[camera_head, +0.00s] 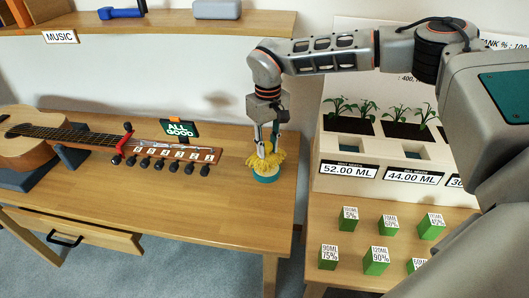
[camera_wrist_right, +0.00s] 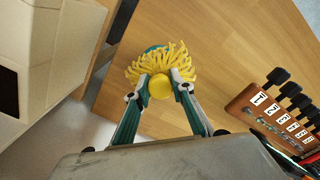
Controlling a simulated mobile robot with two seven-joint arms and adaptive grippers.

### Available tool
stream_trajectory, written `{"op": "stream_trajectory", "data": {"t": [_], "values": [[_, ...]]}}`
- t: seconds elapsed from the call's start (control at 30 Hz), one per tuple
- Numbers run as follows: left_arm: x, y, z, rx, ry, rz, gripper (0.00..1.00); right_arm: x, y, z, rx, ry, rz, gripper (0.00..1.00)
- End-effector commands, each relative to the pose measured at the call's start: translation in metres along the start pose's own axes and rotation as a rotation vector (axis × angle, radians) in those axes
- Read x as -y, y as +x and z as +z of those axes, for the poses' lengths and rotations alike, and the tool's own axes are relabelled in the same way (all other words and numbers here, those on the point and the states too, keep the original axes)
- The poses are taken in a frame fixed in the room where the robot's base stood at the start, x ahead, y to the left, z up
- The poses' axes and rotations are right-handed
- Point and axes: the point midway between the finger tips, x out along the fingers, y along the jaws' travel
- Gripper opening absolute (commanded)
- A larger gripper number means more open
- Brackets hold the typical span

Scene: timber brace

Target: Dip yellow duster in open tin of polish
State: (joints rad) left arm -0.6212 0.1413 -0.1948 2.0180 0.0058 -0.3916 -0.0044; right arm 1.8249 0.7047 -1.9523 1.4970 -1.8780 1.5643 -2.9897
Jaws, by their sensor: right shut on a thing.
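The yellow duster (camera_head: 278,157) has a shaggy fringe and hangs below my right gripper (camera_head: 267,150), whose fingers are shut on its handle. In the right wrist view the duster's round yellow end (camera_wrist_right: 160,86) sits between the two fingertips (camera_wrist_right: 159,90), with the strands spread out beyond. The teal tin of polish (camera_head: 266,177) stands on the desk directly under the duster, near the desk's right end. The tin's rim (camera_wrist_right: 152,49) shows partly past the strands. The strands hide the tin's opening, so I cannot tell how deep they reach. My left gripper is not in view.
On the desk (camera_head: 235,200) a guitar (camera_head: 35,140) lies to the left, its numbered headstock (camera_head: 175,155) close to the tin. A sign (camera_head: 180,129) stands behind it. To the right, a planter (camera_head: 385,155) and several green blocks (camera_head: 388,226) occupy another table.

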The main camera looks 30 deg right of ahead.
Motion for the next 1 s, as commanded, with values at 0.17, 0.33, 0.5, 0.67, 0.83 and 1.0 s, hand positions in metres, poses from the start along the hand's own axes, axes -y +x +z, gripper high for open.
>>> {"op": "stream_trajectory", "data": {"t": [0.17, 0.33, 0.5, 0.67, 0.83, 1.0], "values": [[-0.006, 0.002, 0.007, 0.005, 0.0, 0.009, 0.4, -0.002, 0.005, -0.006, 0.002, -0.004, -0.001, 0.06], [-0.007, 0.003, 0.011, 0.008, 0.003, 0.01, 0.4, -0.002, 0.018, -0.005, 0.004, -0.004, -0.002, 0.06], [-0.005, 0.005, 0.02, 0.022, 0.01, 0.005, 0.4, -0.002, 0.028, -0.005, 0.002, -0.005, -0.002, 0.06], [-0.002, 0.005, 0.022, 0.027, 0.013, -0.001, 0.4, -0.002, 0.029, -0.006, 0.0, -0.004, 0.0, 0.06], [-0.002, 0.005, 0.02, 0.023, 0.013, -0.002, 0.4, -0.002, 0.028, -0.006, -0.002, -0.004, 0.0, 0.06], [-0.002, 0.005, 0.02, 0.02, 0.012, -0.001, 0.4, -0.003, 0.029, -0.006, -0.002, -0.004, 0.0, 0.06]]}}
